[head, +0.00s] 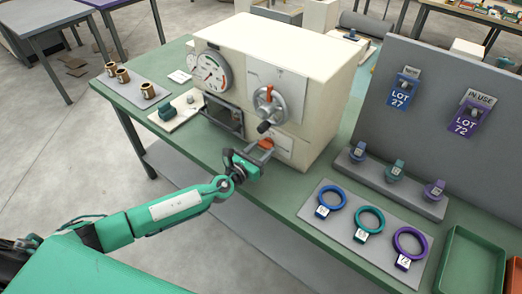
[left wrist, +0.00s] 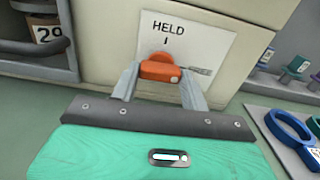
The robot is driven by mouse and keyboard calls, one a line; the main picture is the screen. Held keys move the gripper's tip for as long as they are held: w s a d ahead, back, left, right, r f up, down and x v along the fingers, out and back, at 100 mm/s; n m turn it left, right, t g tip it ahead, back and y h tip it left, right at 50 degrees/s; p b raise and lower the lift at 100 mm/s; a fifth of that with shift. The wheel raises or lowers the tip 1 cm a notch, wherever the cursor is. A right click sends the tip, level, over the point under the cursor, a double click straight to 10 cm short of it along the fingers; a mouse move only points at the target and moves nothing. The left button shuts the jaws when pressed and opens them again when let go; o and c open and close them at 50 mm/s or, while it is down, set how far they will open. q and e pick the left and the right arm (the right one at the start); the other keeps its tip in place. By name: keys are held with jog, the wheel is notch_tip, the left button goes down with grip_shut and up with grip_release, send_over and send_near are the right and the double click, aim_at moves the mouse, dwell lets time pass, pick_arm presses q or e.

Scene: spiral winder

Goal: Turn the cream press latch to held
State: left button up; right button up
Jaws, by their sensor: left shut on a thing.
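The cream press (head: 318,62) stands on the green bench with dials, a grey handwheel and a dark-framed opening on its front. Its orange latch (head: 267,144) is low on the front, below the handwheel. In the left wrist view the orange latch (left wrist: 161,70) sits in front of a white plate (left wrist: 205,42) reading HELD above a short upright mark. Another mark on the plate, right of the latch, is partly hidden by a finger. My left gripper (head: 254,155) is shut on the latch, one finger on each side of it. My right gripper is not in view.
Blue, teal and purple rings (head: 369,220) lie on a grey mat to the right of the press. A green tray (head: 445,262) lies beyond them. Brown cups (head: 123,75) and a teal block (head: 167,112) stand left of the press. A grey panel (head: 440,60) rises at the back right.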

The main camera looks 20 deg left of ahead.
pick_arm(q)
jog(key=shift+f+n+b, duration=0.15)
jog(key=shift+n+b, duration=0.45)
jog(key=shift+n, duration=0.2)
jog(key=n+b, duration=0.1)
jog(key=n, duration=0.1)
jog(key=shift+n, duration=0.3)
jog(key=n+b, duration=0.1)
jog(key=n, duration=0.3)
jog(key=shift+n, duration=0.3)
jog(key=n, duration=0.4)
jog(key=shift+r, duration=0.2)
jog(key=n, duration=0.4)
jog(key=shift+n+p, duration=0.3)
jog(key=shift+p, duration=0.05)
jog(key=o, duration=1)
